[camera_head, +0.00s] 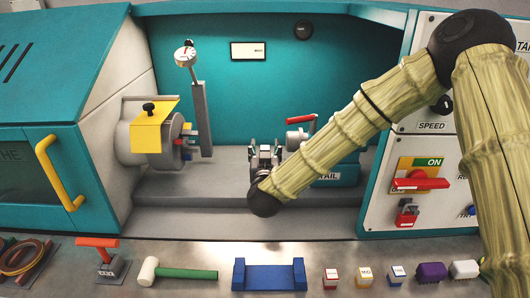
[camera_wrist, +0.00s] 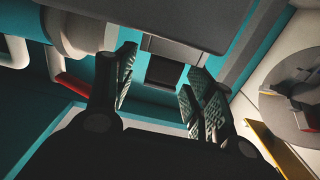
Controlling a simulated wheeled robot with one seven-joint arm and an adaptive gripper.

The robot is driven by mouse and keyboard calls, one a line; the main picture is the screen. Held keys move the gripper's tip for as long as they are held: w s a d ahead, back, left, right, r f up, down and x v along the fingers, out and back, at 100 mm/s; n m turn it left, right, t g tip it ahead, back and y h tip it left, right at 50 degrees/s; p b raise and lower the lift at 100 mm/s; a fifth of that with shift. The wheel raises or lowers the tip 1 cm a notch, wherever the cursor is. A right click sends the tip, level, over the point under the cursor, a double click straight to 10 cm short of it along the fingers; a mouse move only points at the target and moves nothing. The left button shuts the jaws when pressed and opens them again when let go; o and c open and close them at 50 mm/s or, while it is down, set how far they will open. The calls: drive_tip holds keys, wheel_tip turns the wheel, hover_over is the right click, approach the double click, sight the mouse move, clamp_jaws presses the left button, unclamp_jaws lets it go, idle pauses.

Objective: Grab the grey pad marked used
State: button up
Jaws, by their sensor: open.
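A light grey pad (camera_head: 463,269) lies on the front ledge at the lower right, just right of a purple pad (camera_head: 431,272). It is partly beside my arm, and any marking on it is too small to read. My gripper (camera_head: 264,152) is over the machine bed next to the tailstock, far to the left of and behind the grey pad. In the wrist view my gripper (camera_wrist: 159,76) is open, its two textured fingers apart, with a dark square part beyond the gap. No pad shows between the fingers.
The tailstock's red lever (camera_head: 301,120) is close to my gripper. The yellow-covered headstock (camera_head: 152,130) stands left. Along the ledge lie a green-handled mallet (camera_head: 188,273), a blue cradle (camera_head: 269,276) and small labelled blocks (camera_head: 364,277). A control panel (camera_head: 425,150) stands at the right.

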sight(265, 147)
drive_tip(key=shift+w, duration=0.55)
drive_tip(key=shift+s+r, duration=0.1)
drive_tip(key=c, duration=1.2)
drive_tip(key=shift+o, duration=0.2)
drive_tip(key=shift+r, duration=0.4)
wheel_tip(265, 147, up, 3)
drive_tip(key=shift+f+b, duration=0.1)
drive_tip(key=shift+b, duration=0.45)
drive_tip(key=s+a+r+b, duration=0.1)
drive_tip(key=s+a, duration=0.3)
drive_tip(key=s, duration=1.1)
drive_tip(key=shift+s+r+b, duration=0.15)
drive_tip(key=shift+s+b, duration=0.1)
drive_tip(key=shift+b, duration=0.55)
